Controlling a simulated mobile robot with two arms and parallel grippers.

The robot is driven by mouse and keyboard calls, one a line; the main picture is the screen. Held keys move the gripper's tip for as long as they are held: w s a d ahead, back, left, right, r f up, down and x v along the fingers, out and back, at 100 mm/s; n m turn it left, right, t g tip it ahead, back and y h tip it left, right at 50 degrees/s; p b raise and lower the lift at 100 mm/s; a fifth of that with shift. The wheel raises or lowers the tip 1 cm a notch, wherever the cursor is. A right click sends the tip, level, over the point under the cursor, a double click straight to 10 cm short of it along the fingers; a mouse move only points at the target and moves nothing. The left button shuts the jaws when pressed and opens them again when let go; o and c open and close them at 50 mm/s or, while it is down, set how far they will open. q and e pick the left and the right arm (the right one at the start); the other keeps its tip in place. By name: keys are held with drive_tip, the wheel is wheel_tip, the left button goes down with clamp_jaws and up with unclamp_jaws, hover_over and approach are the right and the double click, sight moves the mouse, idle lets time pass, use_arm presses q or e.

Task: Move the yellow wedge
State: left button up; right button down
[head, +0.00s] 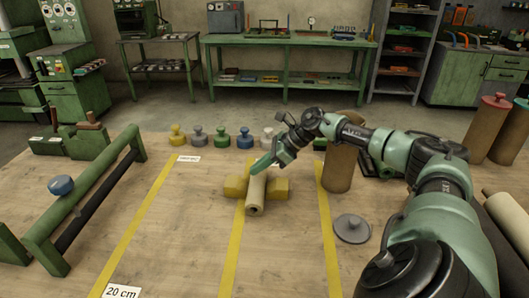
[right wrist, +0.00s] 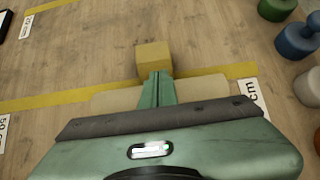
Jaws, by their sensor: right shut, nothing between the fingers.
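Two yellow wedges, a left one (head: 235,187) and a right one (head: 279,188), flank a pale roll (head: 255,196) on the wooden table in the head view. My right gripper (head: 256,169) is over the roll, fingers pointing down toward it, shut and empty. In the right wrist view, the shut fingers (right wrist: 160,76) are in front of the roll (right wrist: 207,89), which shows on both sides of them. One yellow wedge (right wrist: 154,57) shows just past the fingertips; the other is hidden behind the gripper. Whether the fingers touch the roll is unclear. My left gripper is not in view.
Yellow tape lines (head: 149,221) cross the table (head: 185,240). Several coloured knobbed weights (head: 222,138) stand at the back. The table's front middle is clear.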

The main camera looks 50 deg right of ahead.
sight(240, 180)
drive_tip(key=shift+p+x, duration=0.3)
drive_tip(key=shift+x, duration=2.05)
drive_tip(key=shift+d+f, duration=0.1)
drive_tip(key=shift+w, duration=0.1)
drive_tip(key=w+a, duration=0.2)
drive_tip(key=w, duration=0.1)
drive_tip(key=w+a, duration=0.3)
drive_tip(key=w+a+b, duration=0.1)
drive_tip(key=w+a, duration=0.1)
drive_tip(key=w, duration=0.1)
drive_tip(key=shift+w+a, duration=0.15)
drive_tip(key=shift+a, duration=0.15)
